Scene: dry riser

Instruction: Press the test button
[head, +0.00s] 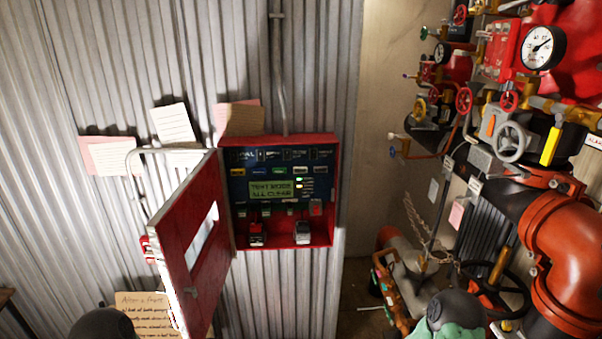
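A red control box (285,139) is mounted on the corrugated wall, and its red door (188,262) stands swung open to the left. Inside is a dark blue panel with a lit green display (270,189); its text is hard to read, the lower line seeming to end in "CLEAR". Small green and red lights (299,182) glow beside it. Small coloured buttons or labels line the panel, one red (316,207) at lower right. Their lettering is too small to tell which is the test button. Neither of my grippers shows, and nothing touches the panel.
The open door juts out left of the panel. Two small switch-like fittings (302,232) sit at the box's bottom. Paper notes (172,125) hang on the wall and a handwritten sheet (140,306) is below. Red pipes (568,235), valves and a gauge (542,47) crowd the right.

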